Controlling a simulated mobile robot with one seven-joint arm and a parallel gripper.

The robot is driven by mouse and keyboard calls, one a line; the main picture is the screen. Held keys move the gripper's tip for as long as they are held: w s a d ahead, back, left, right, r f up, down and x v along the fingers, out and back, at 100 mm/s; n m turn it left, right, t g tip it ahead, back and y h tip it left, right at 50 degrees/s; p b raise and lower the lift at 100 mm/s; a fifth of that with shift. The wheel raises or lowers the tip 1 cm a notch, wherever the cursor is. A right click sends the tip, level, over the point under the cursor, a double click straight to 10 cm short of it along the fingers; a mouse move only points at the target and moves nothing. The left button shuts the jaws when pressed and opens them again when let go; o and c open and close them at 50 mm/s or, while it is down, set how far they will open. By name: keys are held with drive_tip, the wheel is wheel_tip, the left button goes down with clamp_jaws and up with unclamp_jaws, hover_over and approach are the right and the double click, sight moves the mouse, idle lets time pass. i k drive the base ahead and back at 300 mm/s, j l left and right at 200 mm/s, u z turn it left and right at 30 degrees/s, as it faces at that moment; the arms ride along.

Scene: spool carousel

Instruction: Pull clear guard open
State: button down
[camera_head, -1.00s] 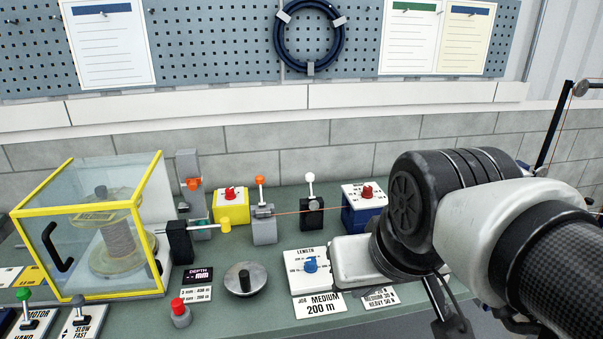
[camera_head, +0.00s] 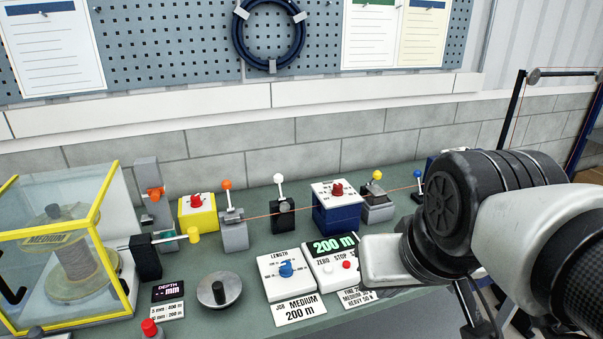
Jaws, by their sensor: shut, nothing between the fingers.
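The clear guard (camera_head: 97,222) is a see-through box with a yellow frame at the far left of the bench. It stands closed around a spool labelled MEDIUM (camera_head: 72,262). My gripper (camera_head: 480,322) hangs at the lower right, far from the guard, beyond the bench's front edge in the picture. Its dark fingers are shut and empty, partly cut off by the bottom edge.
Between guard and gripper stand a metal knob (camera_head: 219,290), a LENGTH dial box (camera_head: 286,272), a 200 m counter (camera_head: 334,262) and a blue box (camera_head: 336,215). An orange wire (camera_head: 300,208) runs across the devices behind. A red button (camera_head: 150,328) sits near the front.

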sight(88, 224)
drive_tip(key=u, duration=1.6)
drive_tip(key=j+u, duration=0.15)
drive_tip(key=u, duration=0.15)
drive_tip(key=i+j+z, duration=0.15)
drive_tip(key=j, duration=0.15)
drive_tip(key=i+j+z, duration=0.15)
drive_tip(key=j, duration=0.15)
drive_tip(key=i+j+z, duration=0.15)
drive_tip(key=j, duration=0.2)
drive_tip(key=i+j+z, duration=0.15)
drive_tip(key=j, duration=0.2)
drive_tip(key=j+z, duration=0.2)
drive_tip(key=j, duration=0.15)
